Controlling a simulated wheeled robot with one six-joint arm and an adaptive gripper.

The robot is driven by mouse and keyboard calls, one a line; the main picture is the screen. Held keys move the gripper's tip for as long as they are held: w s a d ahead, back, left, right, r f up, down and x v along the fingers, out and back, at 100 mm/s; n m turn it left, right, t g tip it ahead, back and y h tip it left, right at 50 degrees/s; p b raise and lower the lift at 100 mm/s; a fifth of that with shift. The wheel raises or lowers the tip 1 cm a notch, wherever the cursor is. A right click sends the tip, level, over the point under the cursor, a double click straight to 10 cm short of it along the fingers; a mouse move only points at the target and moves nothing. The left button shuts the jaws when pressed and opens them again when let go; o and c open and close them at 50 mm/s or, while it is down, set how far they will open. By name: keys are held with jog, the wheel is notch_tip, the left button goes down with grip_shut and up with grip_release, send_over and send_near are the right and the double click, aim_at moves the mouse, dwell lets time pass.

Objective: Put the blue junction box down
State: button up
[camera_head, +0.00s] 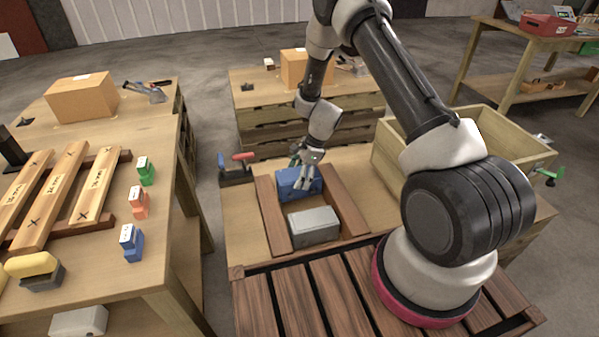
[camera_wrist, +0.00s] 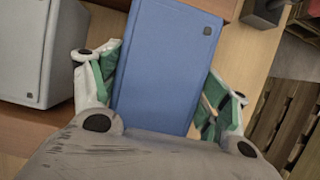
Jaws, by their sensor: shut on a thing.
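The blue junction box (camera_head: 289,182) is between two brown wooden rails on the middle table, just behind a grey box (camera_head: 313,225). My gripper (camera_head: 307,172) reaches down onto it from above. In the wrist view the blue box (camera_wrist: 168,65) lies between the two green-padded fingers (camera_wrist: 160,92), one on each side, and the gripper is shut on it. I cannot tell whether the underside of the blue box touches the table. The grey box also shows at the left of the wrist view (camera_wrist: 22,50).
The left rail (camera_head: 272,215) and right rail (camera_head: 345,200) flank the boxes. A wooden crate (camera_head: 405,172) stands to the right, partly behind my arm. A red-handled tool (camera_head: 243,157) lies at the back left. The left table (camera_head: 165,240) holds planks and several small coloured blocks.

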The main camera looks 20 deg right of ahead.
jog(key=shift+f, duration=1.9)
jog(key=shift+f, duration=0.15)
jog(key=o, duration=1.9)
jog(key=shift+o, duration=0.2)
